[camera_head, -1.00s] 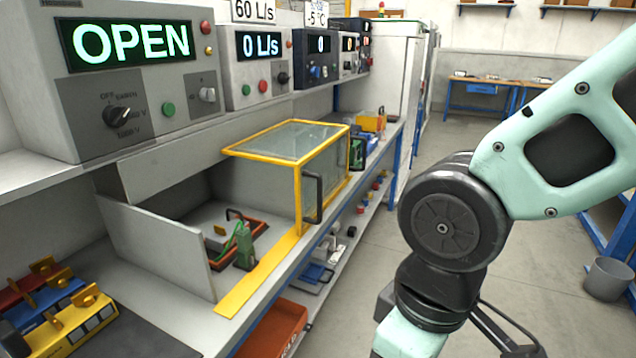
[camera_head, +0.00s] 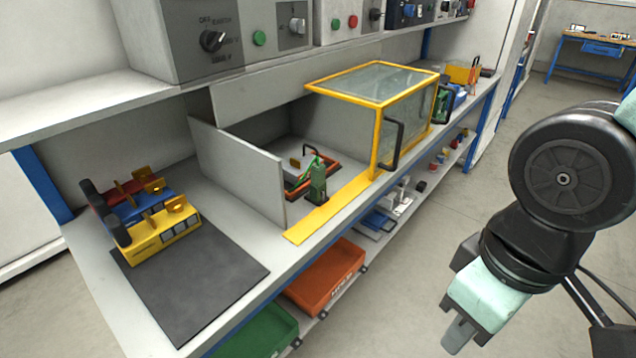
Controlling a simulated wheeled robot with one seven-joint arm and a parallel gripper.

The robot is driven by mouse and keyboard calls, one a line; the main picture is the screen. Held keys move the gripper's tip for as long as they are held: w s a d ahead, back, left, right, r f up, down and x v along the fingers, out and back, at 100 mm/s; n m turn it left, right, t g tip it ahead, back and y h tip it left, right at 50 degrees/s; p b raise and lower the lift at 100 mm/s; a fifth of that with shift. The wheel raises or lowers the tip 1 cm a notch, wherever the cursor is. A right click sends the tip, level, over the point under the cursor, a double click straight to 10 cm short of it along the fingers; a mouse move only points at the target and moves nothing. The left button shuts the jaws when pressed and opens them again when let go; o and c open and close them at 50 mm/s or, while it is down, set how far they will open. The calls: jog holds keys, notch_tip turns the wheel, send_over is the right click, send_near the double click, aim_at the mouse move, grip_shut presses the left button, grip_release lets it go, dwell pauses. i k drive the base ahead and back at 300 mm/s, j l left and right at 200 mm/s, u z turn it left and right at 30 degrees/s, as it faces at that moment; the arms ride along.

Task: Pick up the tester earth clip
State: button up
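A small green clip (camera_head: 318,183), which looks like the earth clip, stands upright at the front of the open-fronted grey test bay, by the yellow strip. A green lead rises at its top. Behind it a low red-brown tray (camera_head: 326,168) with a black handle partly shows. My arm is at the right, over the aisle and well apart from the clip. A grey tip shows below its mint link at the bottom; I cannot make out a pair of fingers or whether they are open. Nothing of my arm touches the clip.
A yellow-framed clear cover (camera_head: 384,83) with a black handle stands just right of the bay. A grey side panel (camera_head: 240,165) borders it on the left. Orange (camera_head: 325,275) and green bins are below.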

aim_at(318, 173)
jog(key=i+l+u, duration=0.2)
jog(key=i+u, duration=0.2)
jog(key=i+l+u, duration=0.65)
jog(key=u, duration=0.15)
jog(key=l, duration=0.1)
